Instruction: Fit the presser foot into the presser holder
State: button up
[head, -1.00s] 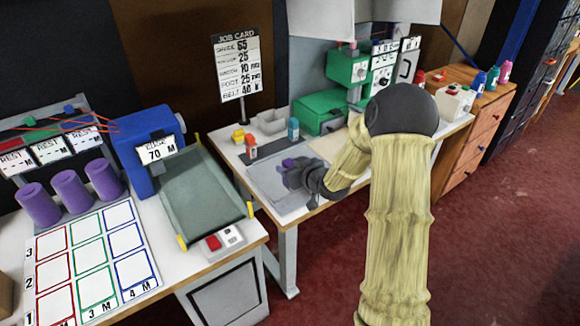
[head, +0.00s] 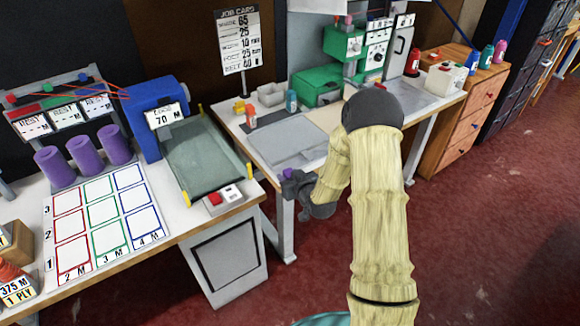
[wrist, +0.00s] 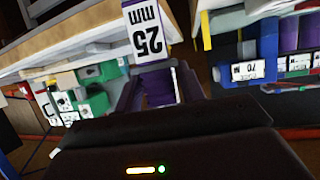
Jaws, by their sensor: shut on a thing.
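My gripper (head: 290,188) is shut on a purple presser foot (wrist: 158,88) with a white "25 mm" label. In the head view only a little of the purple foot (head: 287,173) shows, near the front edge of the middle table. The green machine (head: 343,42) stands at the back right of that table. I cannot make out the presser holder on it for certain. In the wrist view the green machine (wrist: 95,100) is to the left, tilted and small.
A grey mat (head: 285,142) lies on the middle table, with small bottles and a tray behind it. A blue machine with a grey belt (head: 205,155) stands left. A job card (head: 238,40) stands behind. Wooden drawers (head: 470,125) are right. Red floor in front is clear.

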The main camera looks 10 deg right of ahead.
jog(key=s+f+m+h, duration=0.1)
jog(key=s+f, duration=0.2)
jog(key=f, duration=0.2)
jog(key=s+d+f+m+h, duration=0.1)
jog(key=s+f+h, duration=0.1)
jog(key=f, duration=0.3)
jog(key=shift+s+d+f+m+t, duration=0.15)
jog(key=shift+s+f+m+t, duration=0.15)
jog(key=shift+s+m, duration=0.15)
